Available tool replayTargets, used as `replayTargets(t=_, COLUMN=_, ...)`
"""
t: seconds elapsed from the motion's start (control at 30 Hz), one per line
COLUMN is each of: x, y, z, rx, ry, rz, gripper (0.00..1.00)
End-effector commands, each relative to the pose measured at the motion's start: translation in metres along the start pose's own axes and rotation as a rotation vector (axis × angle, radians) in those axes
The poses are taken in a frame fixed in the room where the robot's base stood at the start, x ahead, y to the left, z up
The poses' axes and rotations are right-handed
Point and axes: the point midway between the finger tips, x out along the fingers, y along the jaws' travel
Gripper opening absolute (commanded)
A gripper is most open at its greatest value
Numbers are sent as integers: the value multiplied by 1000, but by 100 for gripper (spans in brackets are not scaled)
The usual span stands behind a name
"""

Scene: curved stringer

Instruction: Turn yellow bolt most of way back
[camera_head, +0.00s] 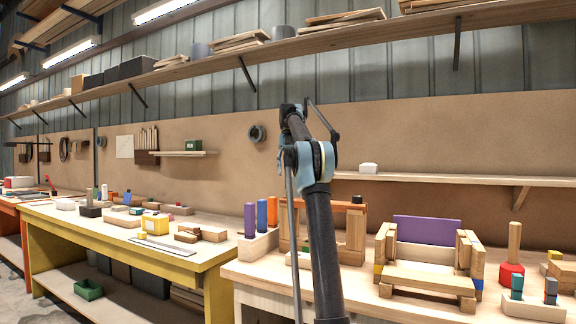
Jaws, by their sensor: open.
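I cannot make out a yellow bolt for certain. A small yellow patch (377,268) shows low on the left side of a wooden assembly (425,278) on the near bench, which also has a purple panel (427,230) standing upright at its back. It is too small to tell whether the patch is a bolt. My black and blue arm (322,225) rises through the middle of the view and hides part of the bench behind it. My gripper is not visible.
The near bench also holds a block with purple, blue and orange pegs (258,246), a wooden frame (350,232) behind my arm, and a red-based post (512,272) at right. A yellow bench (215,268) stands left. A wall shelf (450,179) runs above.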

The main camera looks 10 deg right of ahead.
Motion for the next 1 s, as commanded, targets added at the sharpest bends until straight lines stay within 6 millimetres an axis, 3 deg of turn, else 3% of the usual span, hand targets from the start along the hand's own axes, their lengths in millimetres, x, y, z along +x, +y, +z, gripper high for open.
replayTargets(t=0.4, x=-29, y=0, z=1, rx=1, ry=0, rz=0, gripper=51)
replayTargets(t=1.0, x=-35, y=0, z=0, rx=2, ry=0, rz=0, gripper=51)
